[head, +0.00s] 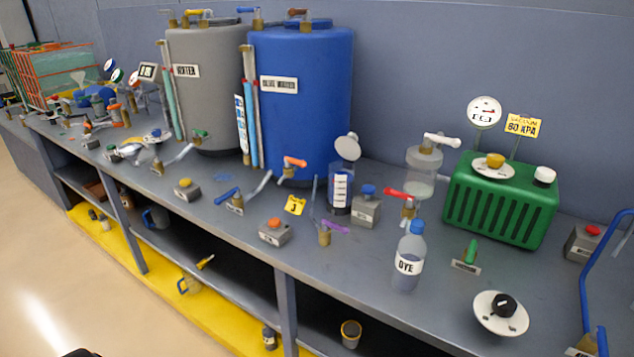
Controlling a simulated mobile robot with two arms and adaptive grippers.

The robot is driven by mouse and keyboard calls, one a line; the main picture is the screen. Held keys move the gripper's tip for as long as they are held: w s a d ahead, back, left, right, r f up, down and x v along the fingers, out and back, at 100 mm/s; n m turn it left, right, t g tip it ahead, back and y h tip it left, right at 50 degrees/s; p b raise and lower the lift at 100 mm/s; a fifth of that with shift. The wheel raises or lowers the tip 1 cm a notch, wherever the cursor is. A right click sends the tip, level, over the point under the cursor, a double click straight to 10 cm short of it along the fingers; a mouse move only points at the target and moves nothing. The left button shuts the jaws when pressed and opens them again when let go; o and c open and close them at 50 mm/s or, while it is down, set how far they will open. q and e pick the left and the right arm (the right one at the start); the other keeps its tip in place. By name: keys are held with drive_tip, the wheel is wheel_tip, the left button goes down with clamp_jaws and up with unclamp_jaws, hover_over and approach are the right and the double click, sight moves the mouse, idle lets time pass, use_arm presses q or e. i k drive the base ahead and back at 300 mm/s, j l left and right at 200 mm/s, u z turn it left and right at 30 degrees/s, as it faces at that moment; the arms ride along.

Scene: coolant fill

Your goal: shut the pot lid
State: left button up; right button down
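A clear, narrow pot (340,190) with a white scale label and dark content at its bottom stands on the bench, right of the blue tank. Its round grey lid (348,147) is tilted up above the back of the rim, so the pot is open.
A blue tank (305,120) and a grey tank (205,95) stand behind. A block with a blue button (366,207), a red-handled valve (407,203), a DYE bottle (409,258) and a purple-handled valve (328,231) crowd the pot. A green vacuum unit (502,205) stands right.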

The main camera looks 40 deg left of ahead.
sight(347, 147)
drive_tip(key=u, duration=0.95)
drive_tip(key=i+j, duration=0.15)
